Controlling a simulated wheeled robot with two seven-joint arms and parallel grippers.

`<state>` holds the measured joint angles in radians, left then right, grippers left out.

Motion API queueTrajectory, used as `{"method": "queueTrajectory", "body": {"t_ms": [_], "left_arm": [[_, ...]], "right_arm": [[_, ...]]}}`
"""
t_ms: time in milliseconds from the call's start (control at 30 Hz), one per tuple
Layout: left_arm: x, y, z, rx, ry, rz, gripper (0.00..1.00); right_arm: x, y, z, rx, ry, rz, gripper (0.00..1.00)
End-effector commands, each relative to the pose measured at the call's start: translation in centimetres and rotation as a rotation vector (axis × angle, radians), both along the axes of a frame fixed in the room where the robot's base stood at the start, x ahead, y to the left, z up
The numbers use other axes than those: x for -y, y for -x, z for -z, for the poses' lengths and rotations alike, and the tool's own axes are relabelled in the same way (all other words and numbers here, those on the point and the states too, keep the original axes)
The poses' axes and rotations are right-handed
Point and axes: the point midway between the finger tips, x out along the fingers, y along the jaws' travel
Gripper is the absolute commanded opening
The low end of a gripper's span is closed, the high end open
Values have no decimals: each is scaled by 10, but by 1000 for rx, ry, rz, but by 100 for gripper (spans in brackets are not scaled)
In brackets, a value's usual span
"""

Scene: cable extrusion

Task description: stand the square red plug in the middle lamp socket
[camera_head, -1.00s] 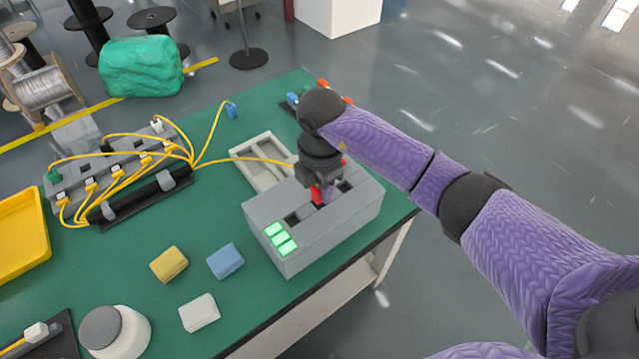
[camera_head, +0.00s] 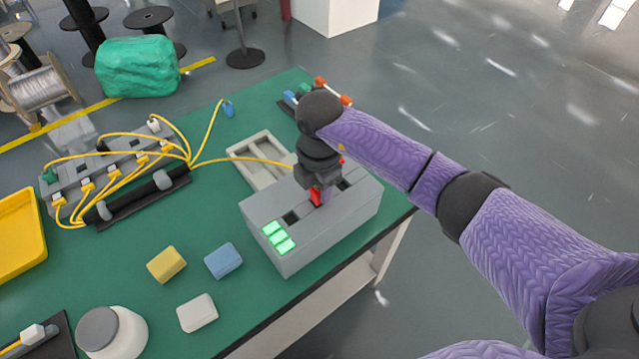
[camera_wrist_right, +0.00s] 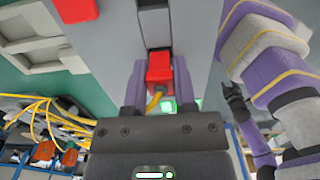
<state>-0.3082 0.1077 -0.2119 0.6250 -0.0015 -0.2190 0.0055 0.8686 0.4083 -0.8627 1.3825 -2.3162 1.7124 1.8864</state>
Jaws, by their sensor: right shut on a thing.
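The square red plug (camera_head: 316,197) is between the fingers of my right gripper (camera_head: 322,190), which is shut on it. In the right wrist view, the red plug (camera_wrist_right: 160,70) sits between both fingers, and a yellow cable comes out of its near end. The plug is at the middle socket of the grey lamp box (camera_head: 300,245); its far end meets a dark opening. How deep it sits cannot be told. The left socket (camera_head: 291,218) and the right socket (camera_head: 343,185) look empty. My left gripper is not seen.
Green lamps (camera_head: 277,236) are lit on the box's left end. A pale tray (camera_head: 240,150) lies behind it. Yellow (camera_head: 166,264), blue (camera_head: 223,261) and white (camera_head: 198,313) blocks lie in front left. A cable rack (camera_head: 90,190) stands at left.

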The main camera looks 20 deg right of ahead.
Motion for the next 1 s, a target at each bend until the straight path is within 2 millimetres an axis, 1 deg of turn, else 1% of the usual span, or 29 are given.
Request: {"method": "queueTrajectory", "body": {"t_ms": [700, 967, 1000], "left_arm": [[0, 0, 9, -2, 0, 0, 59], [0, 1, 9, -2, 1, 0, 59], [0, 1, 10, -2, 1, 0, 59]], "right_arm": [[0, 0, 15, 0, 0, 0, 0], [0, 1, 17, -4, 0, 0, 0], [0, 1, 18, -5, 1, 0, 40]]}}
